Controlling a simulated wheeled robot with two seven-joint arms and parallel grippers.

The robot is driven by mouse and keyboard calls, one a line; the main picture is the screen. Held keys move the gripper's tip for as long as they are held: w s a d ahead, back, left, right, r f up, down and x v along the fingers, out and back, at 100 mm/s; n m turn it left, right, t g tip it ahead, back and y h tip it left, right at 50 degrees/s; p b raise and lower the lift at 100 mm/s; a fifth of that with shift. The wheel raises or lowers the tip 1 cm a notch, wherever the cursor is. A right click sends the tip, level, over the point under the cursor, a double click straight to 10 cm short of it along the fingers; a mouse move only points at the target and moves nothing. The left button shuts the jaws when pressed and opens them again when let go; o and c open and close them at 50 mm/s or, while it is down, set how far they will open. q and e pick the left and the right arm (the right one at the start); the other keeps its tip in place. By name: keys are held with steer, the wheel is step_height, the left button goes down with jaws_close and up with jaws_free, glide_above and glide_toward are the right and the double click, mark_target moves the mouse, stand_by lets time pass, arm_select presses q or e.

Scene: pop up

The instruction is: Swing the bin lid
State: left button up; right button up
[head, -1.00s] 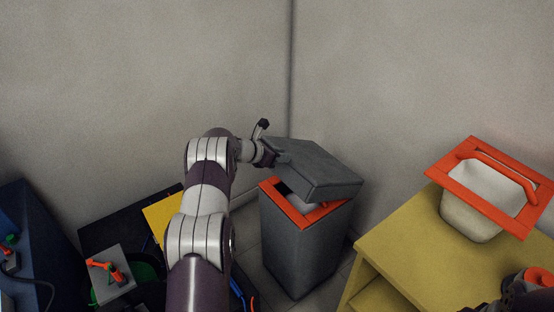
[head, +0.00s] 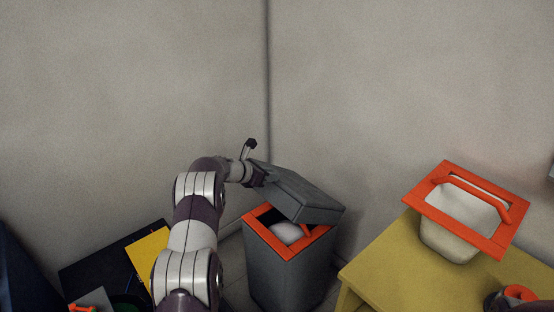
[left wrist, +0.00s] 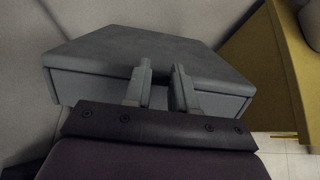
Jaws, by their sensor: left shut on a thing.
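The grey bin (head: 285,270) stands on the floor near the wall corner, with an orange rim (head: 262,217) around its opening. Its grey lid (head: 300,192) is tilted up, and a pale rounded thing (head: 287,232) shows inside the opening. My left gripper (head: 262,178) is at the lid's left edge in the head view. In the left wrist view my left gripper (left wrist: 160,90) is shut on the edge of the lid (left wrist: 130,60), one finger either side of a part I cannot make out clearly. My right gripper does not show clearly.
A yellow cabinet (head: 400,278) stands to the right of the bin. A pale container with an orange rim and handle (head: 460,222) is on it. A dark surface with a yellow panel (head: 150,250) lies at the left.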

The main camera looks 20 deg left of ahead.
arm_select(q)
steer(key=w+r+p, duration=0.1)
steer(key=w+d+r, duration=0.1)
steer(key=r, duration=0.1)
steer(key=shift+w+d+p, duration=0.1)
steer(key=shift+w+p, duration=0.2)
steer(key=shift+p, duration=0.1)
steer(key=shift+w+d+r+p, duration=0.35)
steer(key=shift+w+r+p, duration=0.05)
steer(key=shift+w+r, duration=0.4)
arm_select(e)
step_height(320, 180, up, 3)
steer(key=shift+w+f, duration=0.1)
